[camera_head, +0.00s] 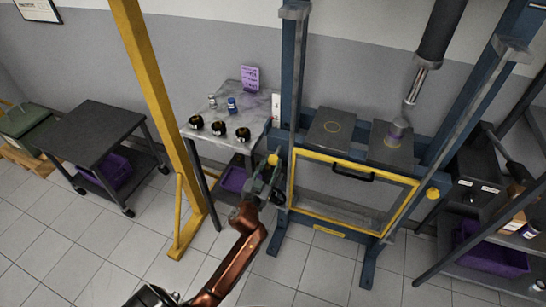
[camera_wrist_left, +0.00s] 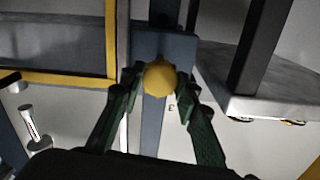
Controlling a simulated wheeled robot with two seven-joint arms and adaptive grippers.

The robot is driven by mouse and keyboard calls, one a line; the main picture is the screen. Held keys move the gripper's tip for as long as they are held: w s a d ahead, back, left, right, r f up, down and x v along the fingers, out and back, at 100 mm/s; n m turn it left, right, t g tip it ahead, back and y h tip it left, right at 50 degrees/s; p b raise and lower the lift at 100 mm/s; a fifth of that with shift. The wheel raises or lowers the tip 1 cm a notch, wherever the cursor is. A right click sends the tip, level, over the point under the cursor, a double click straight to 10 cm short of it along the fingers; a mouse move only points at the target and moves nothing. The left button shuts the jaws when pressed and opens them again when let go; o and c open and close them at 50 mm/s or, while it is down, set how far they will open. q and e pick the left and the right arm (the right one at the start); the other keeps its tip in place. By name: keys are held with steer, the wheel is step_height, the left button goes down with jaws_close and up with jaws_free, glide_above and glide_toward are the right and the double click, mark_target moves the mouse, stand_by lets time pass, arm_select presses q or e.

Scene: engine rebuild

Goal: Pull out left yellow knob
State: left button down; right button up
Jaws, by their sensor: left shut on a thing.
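The left yellow knob (camera_head: 273,160) sits on the left post of the blue press frame. My left gripper (camera_head: 268,175) is at this knob, with its arm coming up from the bottom. In the left wrist view the round yellow knob (camera_wrist_left: 160,79) lies between the two green fingertips (camera_wrist_left: 158,88), which are shut on it from both sides. The blue post shows behind it. Another yellow knob (camera_head: 432,193) is on the right post. My right gripper is not in view.
A yellow-framed guard (camera_head: 331,221) with a black handle (camera_head: 353,173) spans the press between the posts. A grey table (camera_head: 245,100) with several dark round parts stands left of the press. A yellow post (camera_head: 160,110) rises left of that table. Open tiled floor lies in front.

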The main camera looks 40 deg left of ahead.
arm_select(q)
steer(key=shift+s+f, duration=0.1)
steer(key=shift+f, duration=0.1)
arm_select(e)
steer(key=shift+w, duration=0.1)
arm_select(q)
steer(key=c, duration=1.8)
jaws_free()
steer(key=shift+o, duration=0.3)
steer(key=shift+s+r, duration=0.15)
steer(key=shift+s, duration=0.05)
steer(key=shift+w+d, duration=0.1)
steer(key=v, duration=1.2)
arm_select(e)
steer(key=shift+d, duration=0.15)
